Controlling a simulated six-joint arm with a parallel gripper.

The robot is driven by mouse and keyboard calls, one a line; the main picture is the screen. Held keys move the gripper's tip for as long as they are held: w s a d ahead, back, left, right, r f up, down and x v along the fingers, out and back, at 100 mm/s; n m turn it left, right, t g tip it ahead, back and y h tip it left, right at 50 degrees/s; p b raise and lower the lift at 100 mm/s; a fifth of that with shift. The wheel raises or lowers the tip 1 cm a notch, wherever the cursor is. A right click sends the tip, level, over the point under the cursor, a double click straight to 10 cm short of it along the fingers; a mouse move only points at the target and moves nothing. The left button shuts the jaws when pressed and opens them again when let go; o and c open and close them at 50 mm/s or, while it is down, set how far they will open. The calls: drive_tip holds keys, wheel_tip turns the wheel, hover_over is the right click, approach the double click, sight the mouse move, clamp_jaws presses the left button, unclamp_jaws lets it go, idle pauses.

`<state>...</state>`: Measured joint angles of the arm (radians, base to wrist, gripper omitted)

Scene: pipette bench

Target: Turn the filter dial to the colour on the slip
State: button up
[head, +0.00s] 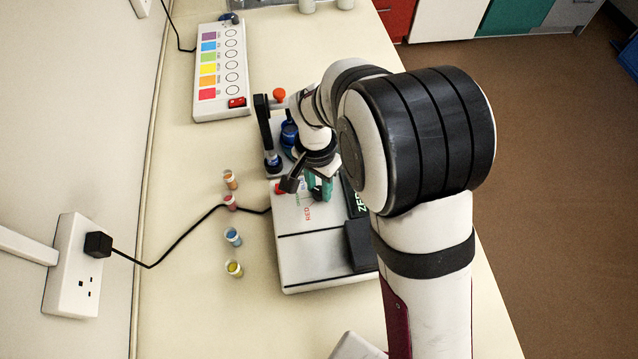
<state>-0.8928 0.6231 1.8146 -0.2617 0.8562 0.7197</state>
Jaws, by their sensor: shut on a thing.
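The white instrument (330,250) stands on the bench with a red printed word "RED" (307,212) on its top and a partly covered display showing green letters. My gripper (307,187) points down over the instrument's far part, above that word. Its jaws are shut on the filter dial, which they and my wrist mostly hide. A green part (322,187) shows beside the jaws; I cannot tell whether it belongs to the dial. I cannot see the dial's pointer or make out the slip.
Several small coloured-label vials (233,237) stand left of the instrument. A black cable (180,250) runs from the wall socket (75,270) to it. A white panel with coloured squares (221,70) lies at the back left. A black upright (266,135) stands close behind my gripper.

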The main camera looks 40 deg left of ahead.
clamp_jaws()
drive_tip(key=n, duration=0.2)
drive_tip(key=shift+n, duration=0.4)
drive_tip(key=n, duration=0.9)
drive_tip(key=shift+n, duration=0.3)
drive_tip(key=shift+d+n, duration=0.1)
drive_tip(key=shift+n, duration=1.8)
